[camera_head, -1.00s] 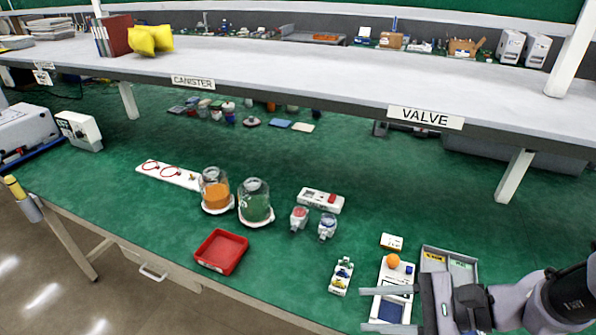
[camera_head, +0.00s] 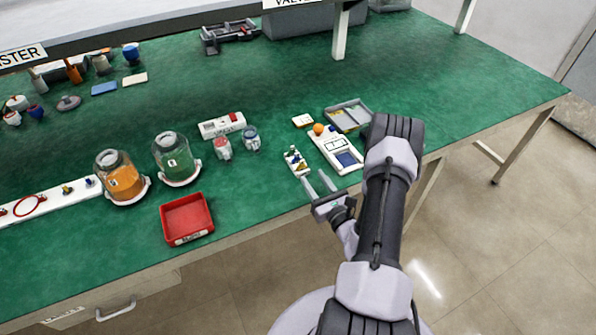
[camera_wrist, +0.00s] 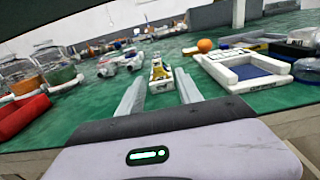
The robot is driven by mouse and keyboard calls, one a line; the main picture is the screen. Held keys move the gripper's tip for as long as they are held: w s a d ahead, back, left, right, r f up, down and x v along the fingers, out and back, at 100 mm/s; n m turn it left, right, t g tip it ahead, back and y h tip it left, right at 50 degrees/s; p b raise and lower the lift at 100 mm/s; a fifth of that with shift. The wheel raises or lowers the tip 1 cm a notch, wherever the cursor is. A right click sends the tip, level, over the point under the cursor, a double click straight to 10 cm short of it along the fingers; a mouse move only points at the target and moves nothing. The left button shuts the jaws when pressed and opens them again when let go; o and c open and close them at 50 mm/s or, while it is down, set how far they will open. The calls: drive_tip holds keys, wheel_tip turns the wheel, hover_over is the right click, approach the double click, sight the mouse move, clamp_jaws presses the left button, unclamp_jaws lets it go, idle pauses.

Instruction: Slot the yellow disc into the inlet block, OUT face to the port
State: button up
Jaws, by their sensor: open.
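A small white holder (camera_head: 296,161) with yellow and dark parts stands near the bench's front edge in the head view. The wrist view shows this holder (camera_wrist: 160,76) straight ahead, with a yellow piece (camera_wrist: 158,70) on it. I cannot tell whether that piece is the yellow disc, and no OUT marking is readable. I cannot tell which thing is the inlet block. My gripper (camera_head: 318,183) is open and empty at the front edge, just short of the holder. In the wrist view its two fingers (camera_wrist: 160,95) point toward the holder, one on each side of the line to it.
A white panel with a blue recess (camera_head: 345,157) and an orange ball (camera_head: 318,128) stand right of the holder. A grey tray (camera_head: 348,115) lies behind. A red tray (camera_head: 187,217) and two jars (camera_head: 118,180) (camera_head: 176,158) are left. Green bench between red tray and holder is clear.

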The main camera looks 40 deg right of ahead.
sight(302, 164)
drive_tip(key=b+x, duration=0.1)
drive_tip(key=x, duration=0.2)
drive_tip(key=b+x, duration=0.1)
drive_tip(key=x, duration=0.3)
drive_tip(key=shift+w+a, duration=0.15)
drive_tip(key=shift+a, duration=0.05)
drive_tip(key=shift+w+d+r, duration=0.15)
drive_tip(key=shift+w, duration=0.25)
clamp_jaws()
